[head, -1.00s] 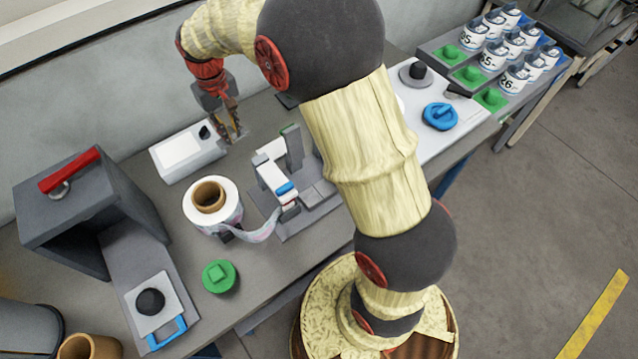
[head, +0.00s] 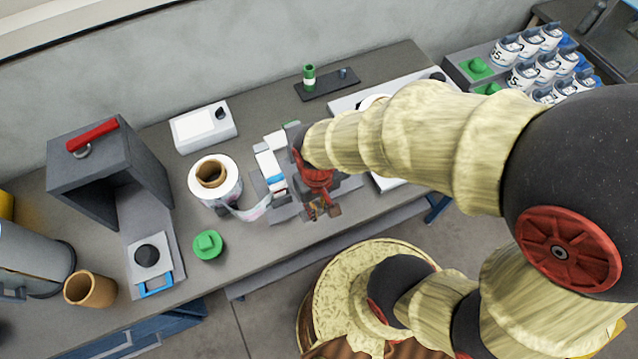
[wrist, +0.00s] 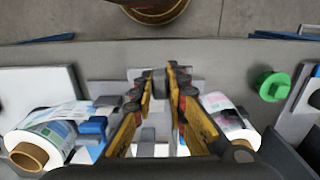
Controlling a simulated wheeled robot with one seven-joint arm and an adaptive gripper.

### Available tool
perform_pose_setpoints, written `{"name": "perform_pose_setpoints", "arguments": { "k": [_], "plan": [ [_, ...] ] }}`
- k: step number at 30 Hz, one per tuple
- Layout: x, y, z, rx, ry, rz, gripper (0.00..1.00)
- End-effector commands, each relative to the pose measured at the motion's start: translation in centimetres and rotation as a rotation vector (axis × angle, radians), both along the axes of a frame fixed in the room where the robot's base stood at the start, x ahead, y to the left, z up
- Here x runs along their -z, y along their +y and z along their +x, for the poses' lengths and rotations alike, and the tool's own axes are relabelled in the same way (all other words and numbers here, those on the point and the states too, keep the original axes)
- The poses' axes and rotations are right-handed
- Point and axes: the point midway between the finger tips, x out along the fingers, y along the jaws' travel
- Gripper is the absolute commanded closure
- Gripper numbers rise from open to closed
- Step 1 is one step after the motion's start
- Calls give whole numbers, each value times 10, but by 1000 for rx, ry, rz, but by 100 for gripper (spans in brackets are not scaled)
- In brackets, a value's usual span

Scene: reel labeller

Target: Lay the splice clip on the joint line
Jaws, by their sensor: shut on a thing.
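My gripper (head: 320,212) is over the front part of the grey splicing fixture (head: 284,212) in the head view, its fingers pointing down. In the wrist view the yellow fingers (wrist: 160,78) close in around a small grey piece, which I take to be the splice clip; the fingers hide most of it. A label roll (head: 228,188) stands left of the fixture, its printed web (head: 252,212) running toward it. That web also shows at right in the wrist view (wrist: 228,112). A second printed roll (wrist: 50,138) is at left there. I cannot make out the joint line.
A white box (head: 203,130) stands behind the roll. A green knob (head: 207,246) lies in front of it. A grey housing with a red handle (head: 100,165) is at left. A dark tray with a green-topped bottle (head: 309,77) is at the back. Bench room is clear around the white box.

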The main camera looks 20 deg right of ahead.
Motion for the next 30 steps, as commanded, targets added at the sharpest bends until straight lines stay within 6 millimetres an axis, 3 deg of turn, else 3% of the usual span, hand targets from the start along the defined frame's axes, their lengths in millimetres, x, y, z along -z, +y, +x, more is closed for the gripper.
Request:
{"name": "perform_pose_setpoints", "arguments": {
  "k": [5, 16, 21, 30],
  "plan": [
    [7, -3, 17, 31, 1, 0, 100],
    [44, -28, 93, 32, 2, 0, 100],
    [75, -35, 116, 30, 4, 0, 100],
    [96, -41, 135, 30, 0, 0, 100]
  ]
}}
